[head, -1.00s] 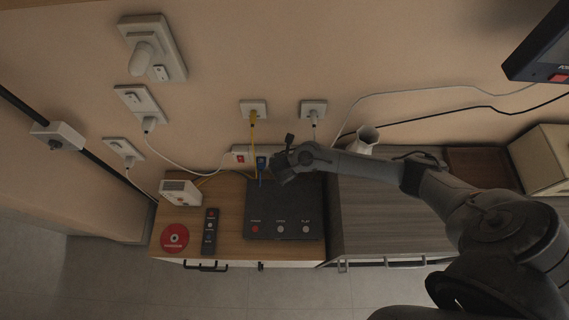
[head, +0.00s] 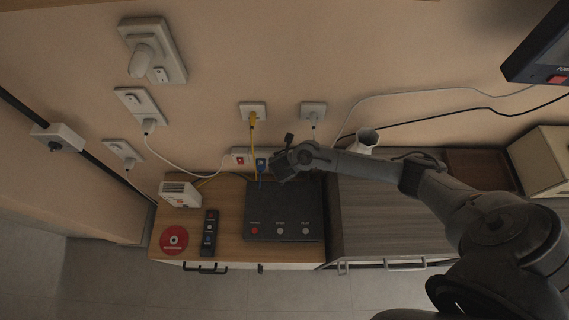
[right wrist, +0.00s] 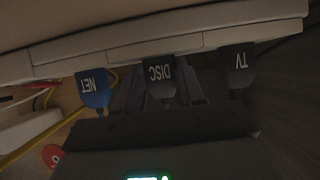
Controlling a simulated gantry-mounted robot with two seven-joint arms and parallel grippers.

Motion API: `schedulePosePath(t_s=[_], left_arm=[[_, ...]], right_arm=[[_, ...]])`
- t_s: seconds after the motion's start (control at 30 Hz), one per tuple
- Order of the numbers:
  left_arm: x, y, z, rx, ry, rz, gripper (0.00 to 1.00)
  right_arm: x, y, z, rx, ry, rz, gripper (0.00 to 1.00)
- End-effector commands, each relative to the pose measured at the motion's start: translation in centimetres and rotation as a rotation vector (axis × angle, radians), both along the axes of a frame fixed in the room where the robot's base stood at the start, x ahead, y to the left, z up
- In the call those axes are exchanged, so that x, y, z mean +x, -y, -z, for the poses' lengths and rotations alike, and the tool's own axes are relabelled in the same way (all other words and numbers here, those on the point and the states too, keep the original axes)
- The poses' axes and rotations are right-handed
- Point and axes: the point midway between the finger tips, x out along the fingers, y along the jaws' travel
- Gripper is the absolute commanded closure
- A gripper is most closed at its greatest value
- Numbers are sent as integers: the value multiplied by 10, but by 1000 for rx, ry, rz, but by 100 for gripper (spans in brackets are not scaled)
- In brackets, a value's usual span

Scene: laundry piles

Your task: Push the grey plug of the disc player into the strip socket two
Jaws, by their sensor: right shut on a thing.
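The grey plug marked DISC (right wrist: 159,82) is between the two fingers of my right gripper (right wrist: 157,92) in the right wrist view; the gripper is shut on it. The plug's front end meets the edge of the pale strip (right wrist: 205,40); how deep it sits is hidden. In the head view my right gripper (head: 280,164) is at the strip's right part, behind the dark disc player (head: 275,212), and hides the plug. The strip's left end with a red switch (head: 239,158) shows there. My left gripper is in neither view.
A blue NET plug (right wrist: 92,88) and a dark TV plug (right wrist: 238,68) sit at the strip on either side, close to my fingers. A yellow cable (head: 252,138) hangs nearby. A remote (head: 209,233), red disc (head: 173,240) and white box (head: 180,194) lie left of the player.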

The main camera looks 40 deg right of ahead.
Motion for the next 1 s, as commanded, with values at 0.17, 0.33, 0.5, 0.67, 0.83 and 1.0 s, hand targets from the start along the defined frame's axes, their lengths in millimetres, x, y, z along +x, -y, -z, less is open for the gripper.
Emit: schedulePosePath(t_s=[0.17, 0.33, 0.5, 0.67, 0.83, 1.0], left_arm=[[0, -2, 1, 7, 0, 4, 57], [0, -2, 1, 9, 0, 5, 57], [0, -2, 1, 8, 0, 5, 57], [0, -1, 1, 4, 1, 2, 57], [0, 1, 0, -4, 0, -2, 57], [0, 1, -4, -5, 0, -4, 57]], right_arm=[[1, 4, 0, -3, 2, 9, 53], [2, 4, 0, -3, 3, 9, 32], [2, 4, 0, -2, 4, 10, 32], [3, 4, 0, 0, 5, 10, 32], [1, 2, -1, 0, 5, 10, 32], [-8, -7, -1, -2, 3, 5, 32]])
